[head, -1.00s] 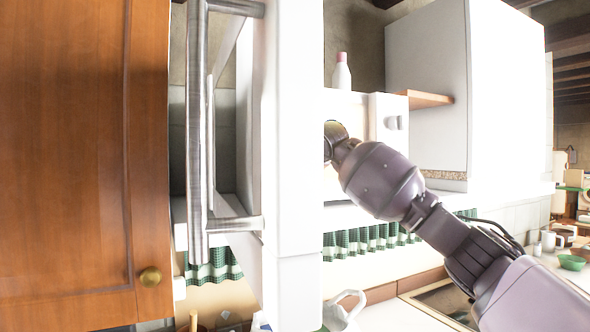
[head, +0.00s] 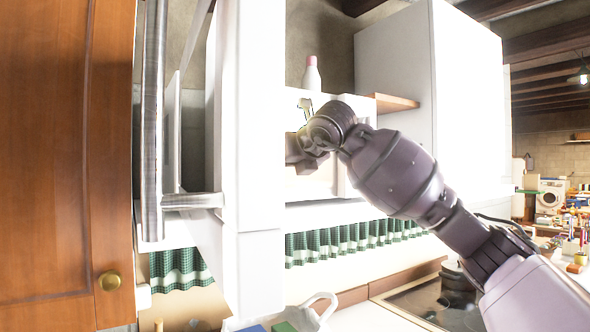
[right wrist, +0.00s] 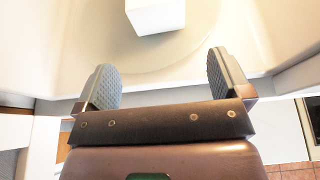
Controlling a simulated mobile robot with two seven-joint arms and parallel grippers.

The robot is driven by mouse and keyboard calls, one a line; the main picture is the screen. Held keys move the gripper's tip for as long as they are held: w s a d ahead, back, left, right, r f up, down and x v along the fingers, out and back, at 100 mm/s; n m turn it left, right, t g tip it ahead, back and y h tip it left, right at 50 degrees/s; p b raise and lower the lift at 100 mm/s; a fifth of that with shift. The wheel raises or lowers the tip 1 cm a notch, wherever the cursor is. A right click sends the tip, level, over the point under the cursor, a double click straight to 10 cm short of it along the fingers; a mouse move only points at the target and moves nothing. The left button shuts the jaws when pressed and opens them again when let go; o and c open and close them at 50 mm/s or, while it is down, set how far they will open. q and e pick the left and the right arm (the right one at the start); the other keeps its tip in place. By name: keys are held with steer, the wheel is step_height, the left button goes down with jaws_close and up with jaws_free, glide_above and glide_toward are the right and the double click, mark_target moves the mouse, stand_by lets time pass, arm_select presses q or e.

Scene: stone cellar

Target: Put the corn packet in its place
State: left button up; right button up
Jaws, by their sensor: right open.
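No packet with readable corn markings shows. In the right wrist view, a plain white box (right wrist: 155,14) is cut off by the top edge; I cannot tell if it is the corn packet. It rests on a pale round plate (right wrist: 190,50) inside a light compartment. My right gripper (right wrist: 172,80) is open, its fingers spread and empty, short of the box. In the head view, my right gripper (head: 303,155) is in front of a white appliance (head: 322,185), its fingers partly hidden. My left gripper is not in view.
A white upright panel with a metal handle (head: 153,130) stands close at the left, beside a wooden door (head: 60,170). A white bottle (head: 312,75) stands on the appliance. A white wall cabinet (head: 400,90) and green checked curtain (head: 350,240) are nearby.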

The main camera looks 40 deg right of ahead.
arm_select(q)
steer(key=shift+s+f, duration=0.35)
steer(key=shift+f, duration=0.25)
arm_select(e)
steer(key=s, duration=0.3)
steer(key=shift+s+a, duration=0.1)
steer(key=shift+s, duration=0.25)
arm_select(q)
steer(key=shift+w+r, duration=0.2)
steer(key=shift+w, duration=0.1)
